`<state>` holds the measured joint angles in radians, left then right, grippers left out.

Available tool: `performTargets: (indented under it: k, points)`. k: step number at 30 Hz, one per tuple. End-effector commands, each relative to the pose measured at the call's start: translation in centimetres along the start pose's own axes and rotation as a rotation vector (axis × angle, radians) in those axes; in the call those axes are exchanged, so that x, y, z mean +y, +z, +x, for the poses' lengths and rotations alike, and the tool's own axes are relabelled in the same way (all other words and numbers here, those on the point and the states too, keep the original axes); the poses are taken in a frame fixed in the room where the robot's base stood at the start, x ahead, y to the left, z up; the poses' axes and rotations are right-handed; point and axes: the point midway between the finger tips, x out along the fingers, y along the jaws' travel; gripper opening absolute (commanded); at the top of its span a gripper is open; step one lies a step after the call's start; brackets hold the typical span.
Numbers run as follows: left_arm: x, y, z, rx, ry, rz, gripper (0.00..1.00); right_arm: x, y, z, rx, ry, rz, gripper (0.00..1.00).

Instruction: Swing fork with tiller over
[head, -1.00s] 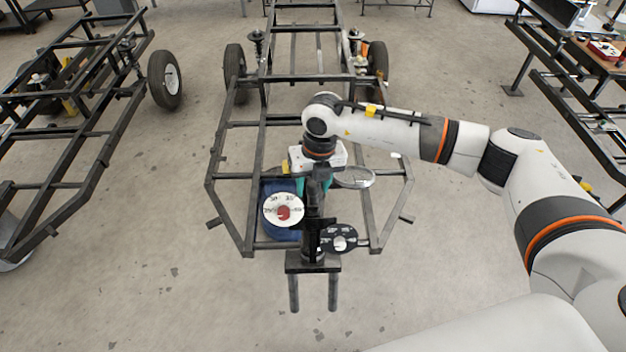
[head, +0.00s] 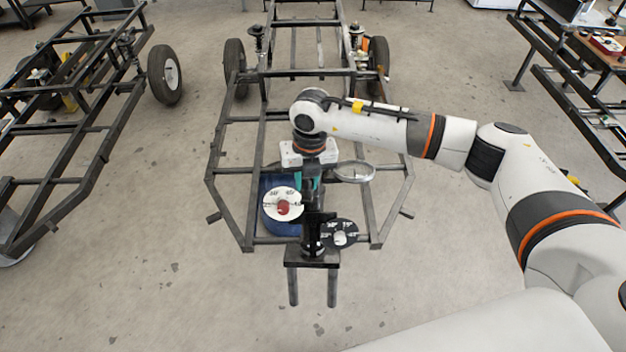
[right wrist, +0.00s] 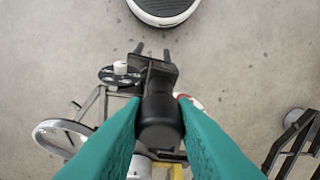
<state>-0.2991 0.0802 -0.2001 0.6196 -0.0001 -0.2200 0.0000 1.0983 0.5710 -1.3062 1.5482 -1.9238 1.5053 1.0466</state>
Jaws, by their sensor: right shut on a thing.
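The black fork (head: 312,258) stands upright at the near end of the dark frame, its two prongs pointing toward me. The black tiller (head: 313,222) rises from it. In the right wrist view, the tiller's round black grip (right wrist: 159,130) sits between the teal fingers of my right gripper (right wrist: 158,108), which is shut on it. In the head view my right gripper (head: 308,182) is above the fork, partly hidden by its own wrist. A white marked disc (head: 283,196) with a red centre is left of the tiller, and a black marked disc (head: 342,228) is right of it. My left gripper is not in view.
The dark tube frame (head: 218,175) surrounds the fork and has wheels at its far end. A silver ring-shaped part (head: 354,172) lies right of my gripper. Other frames stand left (head: 100,135) and right. The floor in front is clear.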

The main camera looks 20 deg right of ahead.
Motion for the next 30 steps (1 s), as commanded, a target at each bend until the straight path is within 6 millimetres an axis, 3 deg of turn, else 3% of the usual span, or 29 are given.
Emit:
performTargets:
  k: [3,9,21,22,24,25,30]
  points:
    - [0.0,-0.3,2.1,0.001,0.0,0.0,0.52,-2.4,-0.8,0.8,0.003,0.046,0.12,0.0]
    - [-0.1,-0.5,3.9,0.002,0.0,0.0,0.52,-4.7,-2.0,1.0,0.004,0.112,0.283,0.0]
    - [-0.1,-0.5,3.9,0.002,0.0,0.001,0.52,-5.0,-2.2,0.7,0.003,0.129,0.322,0.0]
    - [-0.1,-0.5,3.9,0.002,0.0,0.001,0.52,-5.0,-2.2,0.7,0.003,0.129,0.322,0.29]
    - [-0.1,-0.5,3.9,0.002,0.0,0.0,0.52,-5.0,-2.2,0.7,0.003,0.129,0.322,0.41]
    - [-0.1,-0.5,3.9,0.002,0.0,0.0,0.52,-5.0,-2.2,0.7,0.003,0.129,0.322,0.46]
    - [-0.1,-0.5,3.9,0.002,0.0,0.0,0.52,-5.0,-2.2,0.8,0.002,0.129,0.321,0.46]
